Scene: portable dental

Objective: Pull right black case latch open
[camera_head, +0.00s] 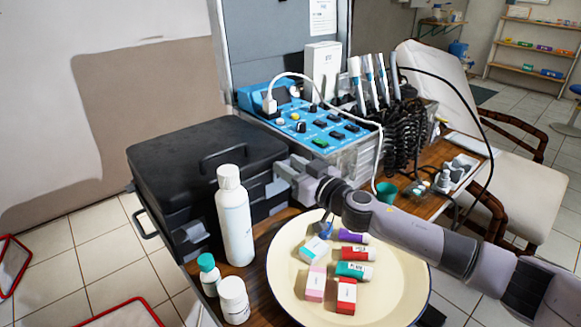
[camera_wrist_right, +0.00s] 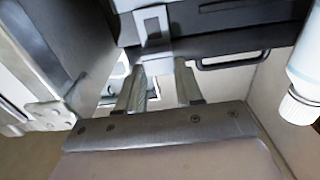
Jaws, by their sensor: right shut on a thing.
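The black case (camera_head: 200,150) lies closed on the wooden table, with a handle on its lid. Its left latch (camera_head: 190,236) shows on the front side. The right latch (camera_wrist_right: 153,28) is a grey tab on the case's side in the wrist view; in the head view my gripper mostly hides it. My right gripper (camera_head: 283,176) is at the case's right front side. In the wrist view its two fingers (camera_wrist_right: 157,85) reach to the latch and are shut on it. My left gripper is not in view.
A tall white bottle (camera_head: 233,215) and two small bottles (camera_head: 208,272) (camera_head: 233,300) stand in front of the case. A cream round tray (camera_head: 285,290) with several small boxes and tubes lies under my right arm. A blue control unit (camera_head: 310,120) stands behind.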

